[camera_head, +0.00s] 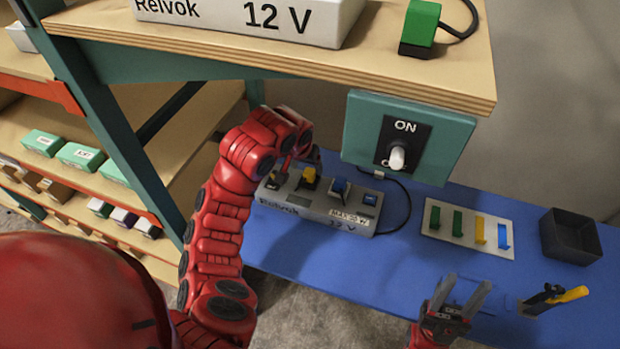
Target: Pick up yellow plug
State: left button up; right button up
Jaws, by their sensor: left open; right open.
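A yellow plug (309,179) sits upright on the top of a grey power box (345,214) marked Relvok 12 V, on the blue bench. My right gripper (468,296) is open and empty over the bench's front edge, pointing up in the picture.
A switch panel (409,137) marked ON hangs under the upper shelf (280,58). A white board with coloured hooks (468,228), a dark open bin (571,237) and a black-and-yellow tool (553,298) are at right. A cable runs behind the box.

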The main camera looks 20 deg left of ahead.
aim_at(309, 172)
pick_arm(q)
jog(key=shift+x, duration=0.9)
jog(key=x, duration=0.3)
jog(key=shift+w+f, duration=0.1)
jog(key=shift+w, duration=0.15)
jog(key=shift+w+a+f+p, duration=0.2)
jog(key=shift+f+p, duration=0.15)
jog(key=shift+f, duration=0.25)
grip_shut()
